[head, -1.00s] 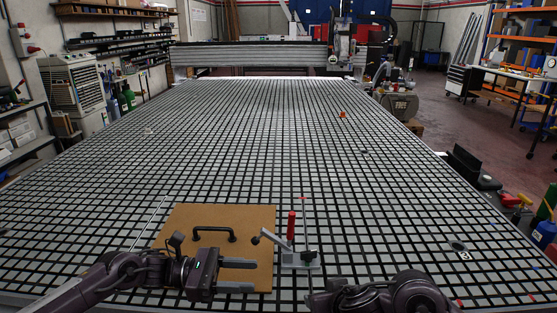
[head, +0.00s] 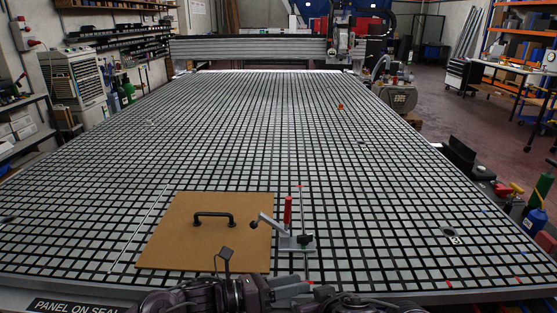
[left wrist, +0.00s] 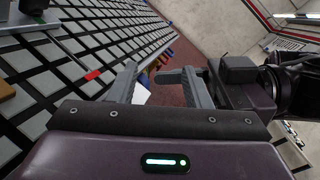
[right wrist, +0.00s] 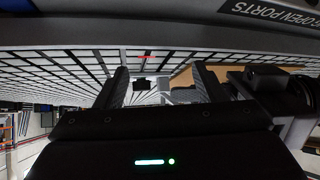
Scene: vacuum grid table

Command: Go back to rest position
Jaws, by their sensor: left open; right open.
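My left gripper (head: 308,291) is low at the near edge of the table in the head view, in front of the brown panel. Its two fingers stand apart with nothing between them in the left wrist view (left wrist: 160,72). My right gripper's fingers are apart and empty in the right wrist view (right wrist: 160,72). In the head view only dark arm parts show at the bottom right of centre, and the right fingertips cannot be made out.
A brown panel (head: 185,240) with a black handle (head: 213,216) lies flat on the grid table (head: 400,220). A toggle clamp with a red handle (head: 288,210) stands at its right edge. A gantry (head: 250,50) spans the far end. The grid's middle is largely clear.

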